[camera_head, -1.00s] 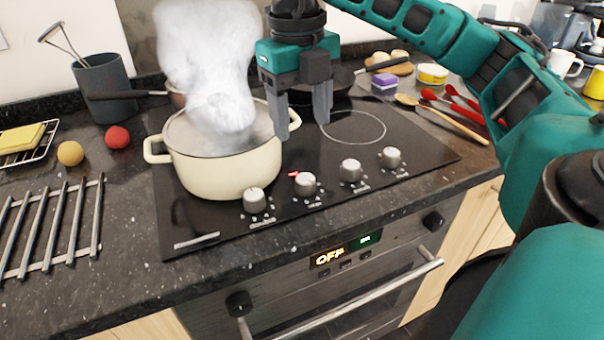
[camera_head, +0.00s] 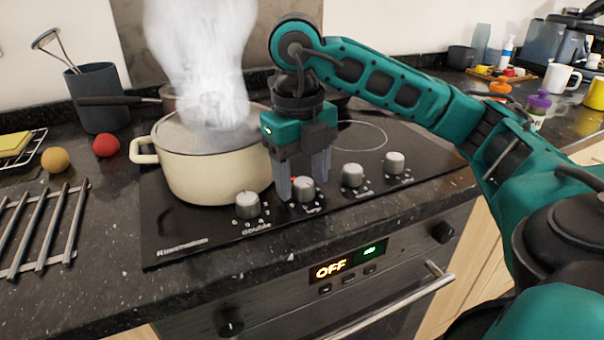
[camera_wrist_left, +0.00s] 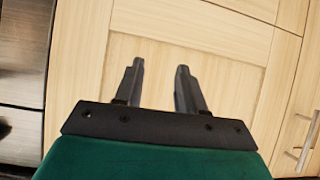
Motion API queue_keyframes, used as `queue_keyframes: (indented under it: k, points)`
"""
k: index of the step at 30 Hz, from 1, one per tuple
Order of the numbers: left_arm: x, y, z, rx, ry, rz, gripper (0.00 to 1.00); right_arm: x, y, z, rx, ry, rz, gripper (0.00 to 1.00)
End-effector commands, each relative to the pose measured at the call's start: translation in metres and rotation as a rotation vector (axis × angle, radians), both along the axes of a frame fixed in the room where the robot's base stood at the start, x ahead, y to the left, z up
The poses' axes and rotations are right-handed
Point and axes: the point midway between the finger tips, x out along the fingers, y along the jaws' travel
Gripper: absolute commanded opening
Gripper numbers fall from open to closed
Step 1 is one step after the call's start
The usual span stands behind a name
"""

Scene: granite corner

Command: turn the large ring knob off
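Several grey knobs stand in a row along the front of the black hob. The labels by them are too small to tell which is the large ring knob. A small red light glows beside the second knob from the left (camera_head: 303,189). My right gripper (camera_head: 303,186) points down over that knob, open, with one finger to each side of it in the head view. I cannot tell whether the fingers touch it or are level with it. My left gripper (camera_wrist_left: 158,66) is open and empty before a pale wooden cupboard front in the left wrist view.
A steaming cream pot (camera_head: 205,170) stands on the hob (camera_head: 190,228), close left of my right gripper. The leftmost knob (camera_head: 247,205) and the third knob (camera_head: 352,175) flank the second. The oven display (camera_head: 345,265) below reads OFF.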

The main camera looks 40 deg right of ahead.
Motion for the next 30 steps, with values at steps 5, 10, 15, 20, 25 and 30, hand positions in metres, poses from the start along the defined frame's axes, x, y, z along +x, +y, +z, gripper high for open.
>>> queue_keyframes:
  k: [5, 10, 15, 20, 25, 30]
  points:
    - [-0.0023, 0.0004, -0.0022, 0.000, 0.006, 0.001, 0.39, 0.0000, 0.0001, 0.0002, 0.000, 0.000, 0.000, 0.43]
    - [-0.0026, 0.0004, -0.0026, 0.000, 0.007, 0.002, 0.39, 0.0000, 0.0001, 0.0002, 0.000, 0.000, 0.000, 0.27]
    - [-0.0024, -0.0001, -0.0024, -0.003, 0.007, 0.004, 0.39, 0.0000, 0.0001, 0.0002, 0.000, 0.000, 0.000, 0.10]
    - [-0.0022, -0.0009, -0.0023, -0.007, 0.007, 0.007, 0.39, 0.0000, 0.0000, 0.0002, 0.000, 0.000, 0.003, 0.06]
    - [-0.0022, -0.0011, -0.0024, -0.008, 0.007, 0.007, 0.39, 0.0000, 0.0001, 0.0002, 0.000, 0.000, 0.033, 0.06]
    - [-0.0022, -0.0011, -0.0029, -0.007, 0.007, 0.007, 0.39, -0.0002, 0.0003, 0.0002, 0.000, -0.001, 0.112, 0.06]
